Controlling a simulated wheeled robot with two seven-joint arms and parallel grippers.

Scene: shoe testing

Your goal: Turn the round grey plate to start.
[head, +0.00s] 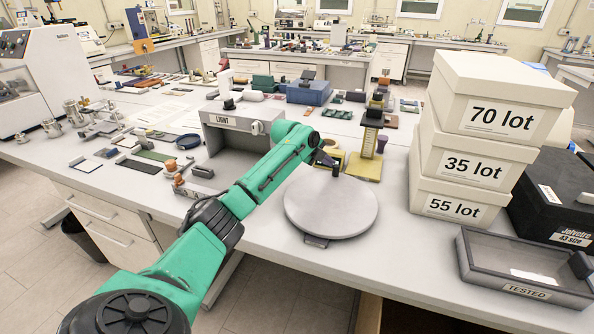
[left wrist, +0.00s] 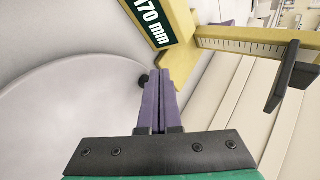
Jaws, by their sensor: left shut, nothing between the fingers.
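The round grey plate (head: 330,208) lies flat near the front edge of the white table. A small dark knob (head: 336,170) stands at its far rim. My left gripper (head: 325,158) reaches over the far edge of the plate, close to the knob. In the left wrist view the purple fingers of my left gripper (left wrist: 160,72) are shut together and empty. The plate (left wrist: 60,115) lies to their left, and the knob (left wrist: 143,79) is right beside the fingertips, partly hidden by them; I cannot tell whether they touch. My right gripper is not in view.
A yellow height gauge (head: 366,160) stands just behind the plate. A grey box marked LIGHT (head: 229,138) is to the left. Stacked lot boxes (head: 461,205) and a TESTED tray (head: 520,287) are to the right. Bare tabletop lies between plate and boxes.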

